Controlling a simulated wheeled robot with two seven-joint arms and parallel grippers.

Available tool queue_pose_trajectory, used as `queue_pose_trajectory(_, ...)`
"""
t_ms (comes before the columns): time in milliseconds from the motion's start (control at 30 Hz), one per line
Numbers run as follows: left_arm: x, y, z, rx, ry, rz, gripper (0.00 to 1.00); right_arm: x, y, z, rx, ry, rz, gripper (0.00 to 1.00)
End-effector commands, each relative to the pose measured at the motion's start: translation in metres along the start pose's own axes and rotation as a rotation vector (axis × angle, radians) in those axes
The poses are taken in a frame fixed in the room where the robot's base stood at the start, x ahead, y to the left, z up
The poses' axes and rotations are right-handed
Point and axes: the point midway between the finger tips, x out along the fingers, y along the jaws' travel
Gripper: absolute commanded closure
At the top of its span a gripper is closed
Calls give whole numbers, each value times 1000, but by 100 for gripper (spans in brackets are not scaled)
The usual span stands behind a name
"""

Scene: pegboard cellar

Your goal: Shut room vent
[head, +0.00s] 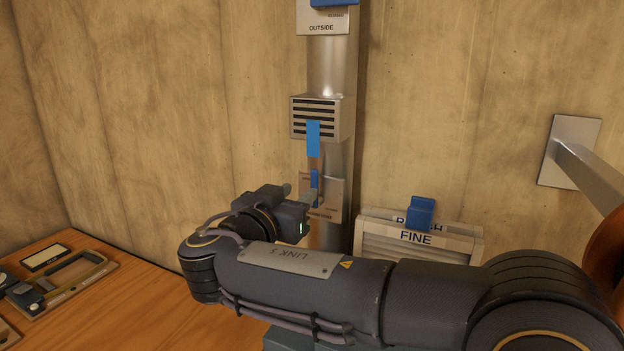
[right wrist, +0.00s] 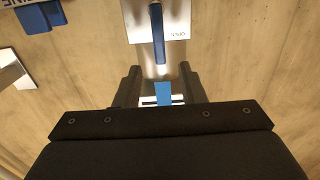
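The room vent is a slatted metal box (head: 315,118) on a vertical metal pipe, with dark gaps between its slats. A light blue tab (head: 313,138) hangs at its front, and also shows in the right wrist view (right wrist: 163,93). Below it, a metal plate (head: 330,190) carries a darker blue lever (head: 315,182); the right wrist view shows this lever (right wrist: 157,38) and lettering on the plate. My right gripper (head: 299,195) is at the plate, near the lever. Its fingers (right wrist: 160,80) are apart, with nothing clamped between them. My left gripper is out of view.
A plate marked OUTSIDE (head: 321,27) with a blue part is higher on the pipe. A filter box marked FINE (head: 416,239) with a blue handle stands right of the pipe. A wooden table (head: 110,310) at left holds a tray-like item (head: 65,280). A metal bar (head: 590,180) juts from the right wall.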

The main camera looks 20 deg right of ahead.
Motion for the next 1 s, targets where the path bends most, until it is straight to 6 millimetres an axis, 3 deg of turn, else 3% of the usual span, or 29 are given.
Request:
queue_pose_trajectory(300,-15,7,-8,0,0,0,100,49,1,-2,-1,-1,4,64)
queue_pose_trajectory(700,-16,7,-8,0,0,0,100,59,0,0,-1,0,0,64)
queue_pose_trajectory(1000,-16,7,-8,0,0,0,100,59,1,0,0,-1,0,100)
